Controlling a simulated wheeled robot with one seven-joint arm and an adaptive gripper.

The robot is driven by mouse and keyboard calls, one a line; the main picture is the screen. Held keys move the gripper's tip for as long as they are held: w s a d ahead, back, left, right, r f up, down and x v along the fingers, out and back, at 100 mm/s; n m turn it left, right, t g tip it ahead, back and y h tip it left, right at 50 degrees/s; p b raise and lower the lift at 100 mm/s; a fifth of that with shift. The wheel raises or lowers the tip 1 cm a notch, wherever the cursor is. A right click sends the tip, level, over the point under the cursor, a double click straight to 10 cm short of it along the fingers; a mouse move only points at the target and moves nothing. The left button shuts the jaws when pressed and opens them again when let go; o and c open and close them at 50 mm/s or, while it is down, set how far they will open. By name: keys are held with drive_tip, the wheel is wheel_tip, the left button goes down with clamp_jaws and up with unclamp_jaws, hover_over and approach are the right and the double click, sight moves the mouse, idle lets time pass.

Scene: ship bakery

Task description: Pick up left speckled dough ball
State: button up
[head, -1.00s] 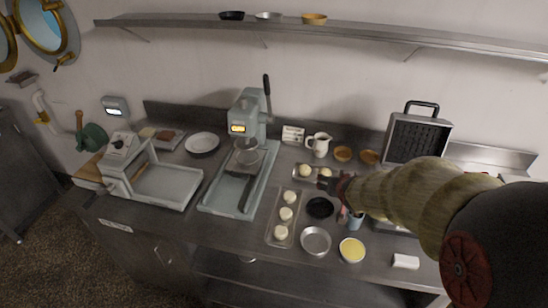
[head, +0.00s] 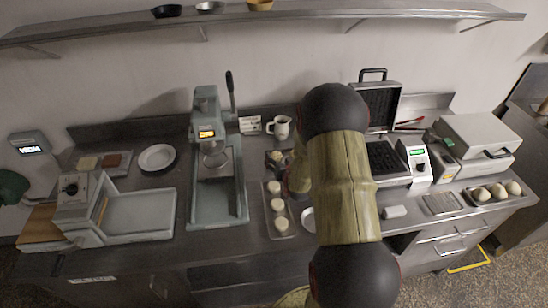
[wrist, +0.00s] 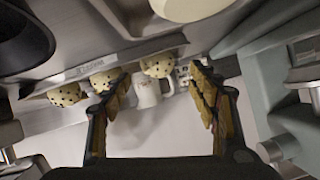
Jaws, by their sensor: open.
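In the wrist view, which shows the scene upside down, several speckled dough balls sit in a row on a metal tray (wrist: 118,58). The left speckled dough ball (wrist: 157,66) is rightmost there; the others lie to its left, one in the middle (wrist: 103,80) and one at the end (wrist: 67,94). My gripper (wrist: 160,78) is open and empty, its two padded fingers spread on either side of the left ball in the picture. The ball appears beyond the fingertips, and I see no contact. In the head view my arm hides most of the gripper and the speckled balls.
A tray of plain dough balls (head: 278,204) is just left of my arm. A white jug (head: 280,127) stands behind the speckled balls. A press (head: 207,130) stands to the left, a waffle iron (head: 385,155) to the right.

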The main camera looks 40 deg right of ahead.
sight(275, 153)
drive_tip(key=shift+b+x, duration=0.4)
drive_tip(key=shift+x, duration=1.95)
drive_tip(key=shift+d+r, duration=0.15)
drive_tip(key=shift+d, duration=0.05)
drive_tip(key=shift+c, duration=0.4)
drive_tip(key=shift+s, duration=0.1)
drive_tip(key=c, duration=1.1)
